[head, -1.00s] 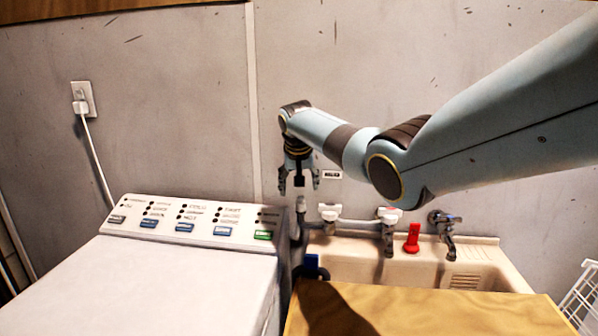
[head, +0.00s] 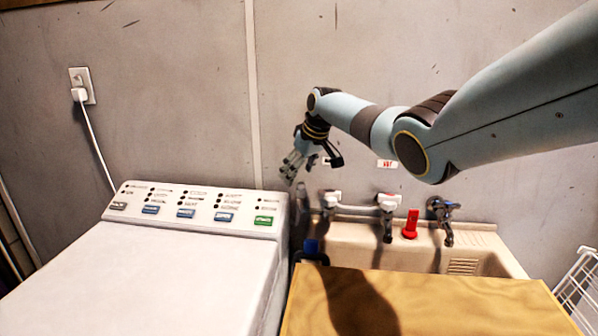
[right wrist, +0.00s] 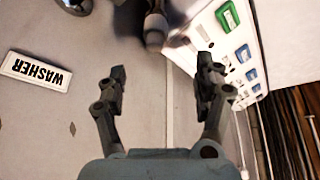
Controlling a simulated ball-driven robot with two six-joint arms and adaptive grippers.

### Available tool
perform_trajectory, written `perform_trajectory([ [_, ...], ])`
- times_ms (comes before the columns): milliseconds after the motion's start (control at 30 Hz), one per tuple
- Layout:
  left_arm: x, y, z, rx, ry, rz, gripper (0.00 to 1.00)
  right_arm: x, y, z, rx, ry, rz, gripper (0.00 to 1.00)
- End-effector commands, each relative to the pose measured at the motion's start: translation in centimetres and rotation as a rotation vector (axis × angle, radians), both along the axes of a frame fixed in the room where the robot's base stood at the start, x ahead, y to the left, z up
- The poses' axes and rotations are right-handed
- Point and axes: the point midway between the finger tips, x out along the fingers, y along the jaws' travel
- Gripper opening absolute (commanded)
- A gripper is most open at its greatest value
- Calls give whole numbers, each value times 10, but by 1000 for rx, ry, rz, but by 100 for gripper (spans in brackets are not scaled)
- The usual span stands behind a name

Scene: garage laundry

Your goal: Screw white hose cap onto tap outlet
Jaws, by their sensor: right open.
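My right gripper (head: 303,167) is tilted toward the lower left, above the gap between the washer and the sink. In the right wrist view its two fingers (right wrist: 161,73) are apart with nothing between them. A grey rounded pipe or hose end (right wrist: 154,30) lies beyond the fingertips there, clear of them. I cannot tell whether it is the tap outlet. The white hose cap cannot be made out for sure. Taps with white handles stand at the back of the sink, a left one (head: 331,199) and a right one (head: 388,203). My left gripper is out of view.
The washer (head: 170,270) stands at left, its button panel (head: 195,210) at the back. The sink (head: 490,262) is at right, with a red object (head: 411,224) and another tap (head: 445,213). A wooden board (head: 450,300) covers its front. A WASHER label (right wrist: 35,70) is on the wall.

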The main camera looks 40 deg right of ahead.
Motion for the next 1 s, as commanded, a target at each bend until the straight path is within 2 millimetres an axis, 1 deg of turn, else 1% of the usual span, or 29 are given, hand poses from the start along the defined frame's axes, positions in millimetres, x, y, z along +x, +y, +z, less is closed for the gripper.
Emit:
perform_trajectory([
  [300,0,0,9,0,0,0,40,-7,-6,1,-1,1,0,69],
  [467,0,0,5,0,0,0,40,-7,-6,-4,-1,1,0,69],
  [1000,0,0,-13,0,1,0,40,-8,-7,-28,0,2,-1,69],
])
